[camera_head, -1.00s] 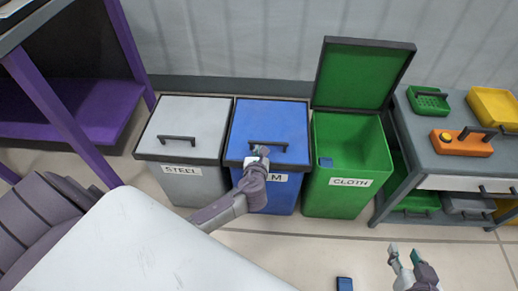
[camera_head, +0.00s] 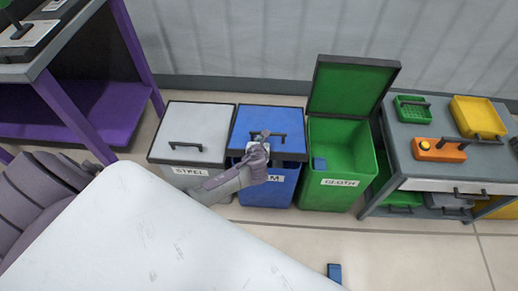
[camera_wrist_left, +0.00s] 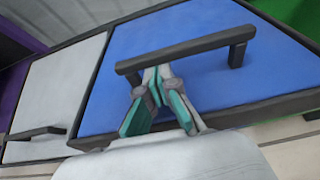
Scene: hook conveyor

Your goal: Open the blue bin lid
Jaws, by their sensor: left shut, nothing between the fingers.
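The blue bin (camera_head: 270,192) stands between the steel bin and the green bin, and its blue lid (camera_head: 288,122) is down. A dark bar handle (camera_wrist_left: 185,50) crosses the lid in the left wrist view. My left gripper (camera_head: 264,136) is at the lid's front part, by the handle. In the left wrist view its fingertips (camera_wrist_left: 156,74) are together, just under or beside the handle bar; I cannot tell if they touch it. Nothing shows between the fingers. The bin's label is partly hidden by my left wrist. My right gripper is not in view.
The grey STEEL bin (camera_head: 203,125) on the left has its lid down. Another blue block (camera_head: 334,272) lies on the floor. A grey cart (camera_head: 408,172) stands at the right.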

